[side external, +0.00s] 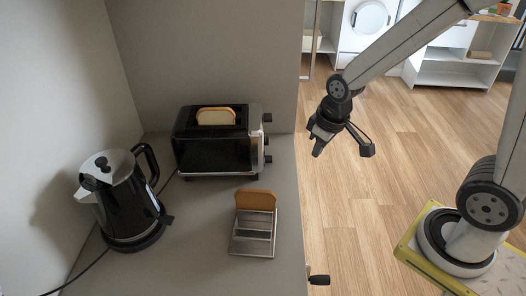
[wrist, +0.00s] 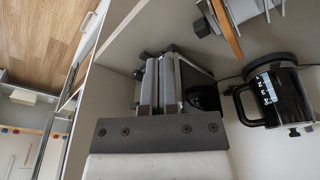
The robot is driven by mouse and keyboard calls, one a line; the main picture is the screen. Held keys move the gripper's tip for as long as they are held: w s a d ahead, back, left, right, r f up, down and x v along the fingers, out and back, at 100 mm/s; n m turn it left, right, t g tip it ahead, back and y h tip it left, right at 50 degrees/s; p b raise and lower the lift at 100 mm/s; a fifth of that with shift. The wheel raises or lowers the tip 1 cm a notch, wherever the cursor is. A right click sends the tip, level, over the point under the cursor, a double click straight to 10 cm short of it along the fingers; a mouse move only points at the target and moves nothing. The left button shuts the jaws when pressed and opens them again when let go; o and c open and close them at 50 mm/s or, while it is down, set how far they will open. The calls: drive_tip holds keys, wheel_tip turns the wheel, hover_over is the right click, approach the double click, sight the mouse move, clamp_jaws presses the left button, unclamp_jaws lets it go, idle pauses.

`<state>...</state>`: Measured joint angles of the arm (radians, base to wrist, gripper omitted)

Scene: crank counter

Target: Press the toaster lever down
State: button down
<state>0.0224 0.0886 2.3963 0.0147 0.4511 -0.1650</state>
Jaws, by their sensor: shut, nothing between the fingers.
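The black and silver toaster (side external: 213,152) stands at the back of the counter. A bread slice (side external: 216,117) sticks up from its top slot. Its right end carries several black knobs; the highest one, probably the lever (side external: 267,118), sits near the top. My gripper (side external: 318,151) is shut and empty, in the air right of the toaster and apart from it, fingers pointing down. In the wrist view my shut fingers (wrist: 160,65) cover much of the toaster (wrist: 192,72), and I cannot tell its lever apart there.
A black kettle (side external: 126,207) stands at the left on its base. A metal toast rack (side external: 252,236) with a toast slice (side external: 256,199) stands in front of the toaster. A dark crank handle (side external: 318,280) sticks out past the counter's right edge. Open floor lies right of the counter.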

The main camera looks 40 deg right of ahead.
sight(269, 116)
drive_tip(key=w+d+r+n, duration=0.1)
drive_tip(key=w+d+n, duration=0.1)
drive_tip(key=w, duration=0.5)
drive_tip(key=w+d+r+n+g, duration=0.1)
drive_tip(key=w+d+r+n, duration=0.1)
drive_tip(key=w+n, duration=0.2)
drive_tip(key=w+d+r+n+y, duration=0.1)
drive_tip(key=w+d+r+n, duration=0.1)
drive_tip(key=w, duration=0.8)
drive_tip(key=shift+w+d+r+n+g, duration=0.2)
drive_tip(key=shift+d+n+g, duration=0.25)
drive_tip(key=shift+n, duration=0.45)
drive_tip(key=shift+f, duration=0.2)
drive_tip(key=shift+w+a+f, duration=0.1)
drive_tip(key=shift+a+f, duration=0.05)
drive_tip(key=shift+f, duration=1.55)
drive_tip(key=shift+w+a+f, duration=0.1)
drive_tip(key=shift+a+f, duration=0.05)
drive_tip(key=shift+f, duration=1.5)
